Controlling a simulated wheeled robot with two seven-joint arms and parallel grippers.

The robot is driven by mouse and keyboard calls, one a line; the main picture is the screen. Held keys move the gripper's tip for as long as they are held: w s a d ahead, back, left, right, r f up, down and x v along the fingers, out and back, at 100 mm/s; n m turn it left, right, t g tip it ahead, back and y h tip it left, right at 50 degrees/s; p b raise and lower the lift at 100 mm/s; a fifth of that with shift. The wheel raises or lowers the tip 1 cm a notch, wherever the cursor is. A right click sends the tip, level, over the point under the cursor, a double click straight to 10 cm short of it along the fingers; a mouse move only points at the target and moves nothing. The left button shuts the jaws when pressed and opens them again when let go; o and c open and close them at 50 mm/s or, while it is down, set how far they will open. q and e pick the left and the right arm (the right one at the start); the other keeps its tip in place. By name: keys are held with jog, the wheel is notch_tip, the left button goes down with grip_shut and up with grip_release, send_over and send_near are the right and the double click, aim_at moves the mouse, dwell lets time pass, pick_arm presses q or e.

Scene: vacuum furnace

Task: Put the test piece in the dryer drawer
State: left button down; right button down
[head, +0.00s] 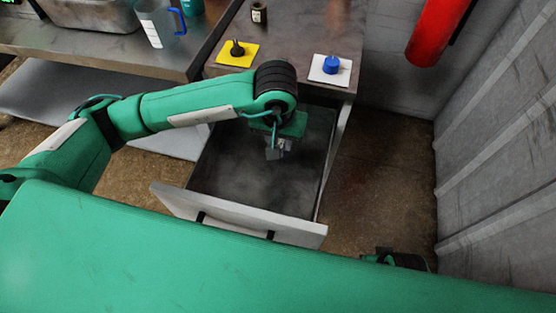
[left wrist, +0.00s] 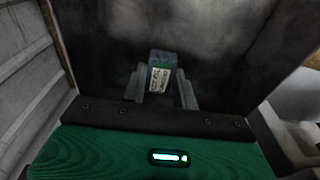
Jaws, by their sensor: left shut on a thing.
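The dryer drawer (head: 215,175) is pulled open below the steel counter; its pale front panel with dark handle mounts faces me. My left gripper (head: 277,148) is inside the drawer's outline, reaching down over its dark floor. In the left wrist view, my left gripper (left wrist: 161,88) is shut on the test piece (left wrist: 161,72), a small grey-green block with a pale printed label. Dark drawer floor shows behind the piece; I cannot tell whether the piece touches it. In the head view, my wrist largely hides the piece.
On the counter (head: 290,35) stand a black knob on a yellow plate (head: 237,52), a blue button on a white plate (head: 331,66) and a small dark jar (head: 259,12). A clear jug (head: 152,22) stands at left. A ribbed wall (head: 500,140) closes off the right.

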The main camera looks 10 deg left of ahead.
aim_at(279, 166)
pick_arm(q)
notch_tip(279, 166, down, 9)
jog(key=shift+f, duration=0.15)
jog(key=shift+f, duration=0.15)
dwell(0.4)
jog(key=c, duration=1.1)
grip_release()
jog(key=r, duration=0.4)
jog(key=s+r, duration=0.1)
jog(key=r, duration=0.7)
jog(key=shift+s+r, duration=0.1)
jog(key=shift+s, duration=0.15)
